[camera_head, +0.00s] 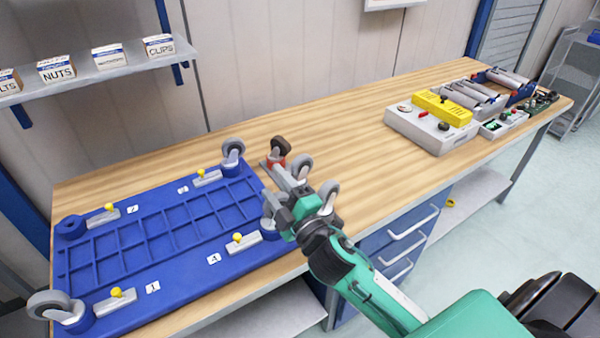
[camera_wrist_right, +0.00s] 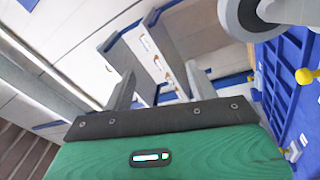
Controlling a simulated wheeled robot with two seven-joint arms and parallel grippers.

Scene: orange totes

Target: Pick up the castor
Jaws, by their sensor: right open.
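Several castors with grey wheels are in the head view. One castor (camera_head: 232,150) stands at the blue fixture's back right corner and another castor (camera_head: 50,303) at its front left corner. A dark-wheeled castor with a red part (camera_head: 280,147) and two grey castors, one farther (camera_head: 301,165) and one nearer (camera_head: 329,188), are beside the fixture's right edge. My right gripper (camera_head: 284,200) is open at these castors and partly hides them. In the right wrist view my right gripper (camera_wrist_right: 160,75) has nothing between its fingers; a castor wheel (camera_wrist_right: 240,14) shows above right. My left gripper is out of view.
The blue fixture (camera_head: 150,237) has clamps with yellow knobs (camera_head: 237,238) along its sides. A grey and yellow control box (camera_head: 425,132) and grey parts stand at the far right of the wooden bench (camera_head: 330,130). The bench middle is clear. A shelf (camera_head: 120,68) with labelled boxes hangs behind.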

